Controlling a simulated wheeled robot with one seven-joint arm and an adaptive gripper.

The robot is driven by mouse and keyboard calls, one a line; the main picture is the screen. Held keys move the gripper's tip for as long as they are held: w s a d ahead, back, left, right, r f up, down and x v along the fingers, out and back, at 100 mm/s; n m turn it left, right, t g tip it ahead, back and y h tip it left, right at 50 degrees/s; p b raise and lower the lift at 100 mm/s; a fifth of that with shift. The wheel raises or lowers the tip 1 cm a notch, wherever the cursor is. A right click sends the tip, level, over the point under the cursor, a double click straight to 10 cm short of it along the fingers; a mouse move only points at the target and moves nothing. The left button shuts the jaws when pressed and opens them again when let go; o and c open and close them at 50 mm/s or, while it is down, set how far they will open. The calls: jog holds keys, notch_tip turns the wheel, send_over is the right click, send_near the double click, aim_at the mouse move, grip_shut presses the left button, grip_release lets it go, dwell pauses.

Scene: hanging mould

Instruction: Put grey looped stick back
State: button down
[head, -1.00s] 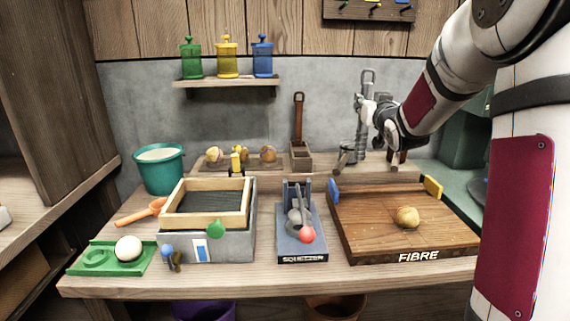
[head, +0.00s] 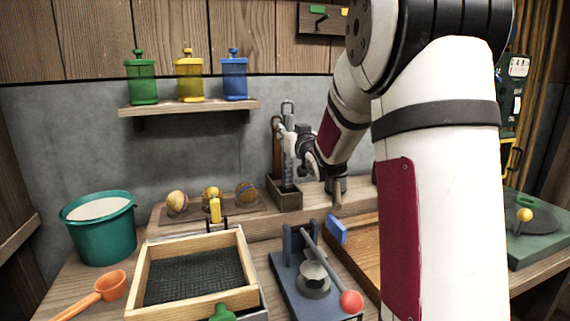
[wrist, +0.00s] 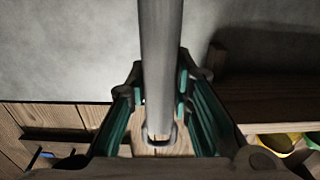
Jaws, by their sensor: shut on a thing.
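The grey looped stick (head: 288,168) stands about upright, with its loop at the top. My gripper (head: 289,140) is shut on its upper part in the head view. In the wrist view the grey shaft (wrist: 161,60) runs between the teal-padded fingers (wrist: 160,100), with the loop at the lower end of the picture. A small open wooden box (head: 285,196) stands on the back ledge. The stick's lower end shows at the box's mouth; how deep it sits cannot be told. A brown looped stick (head: 276,133) stands at the box, close left of the grey one.
Several patterned balls (head: 177,202) lie on a board left of the box. A grey cylinder (head: 337,184) stands to its right, partly behind my arm. A framed sieve (head: 190,275), a blue press (head: 310,278) and a teal bucket (head: 102,228) are in front. A shelf (head: 188,108) holds three jars.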

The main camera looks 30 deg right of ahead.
jog(key=shift+s+f+b, duration=0.1)
jog(key=shift+f+b, duration=0.7)
jog(key=shift+f, duration=2.1)
jog(key=c, duration=1.4)
grip_release()
jog(key=shift+r, duration=0.1)
jog(key=p+v, duration=0.1)
jog(key=v, duration=1.1)
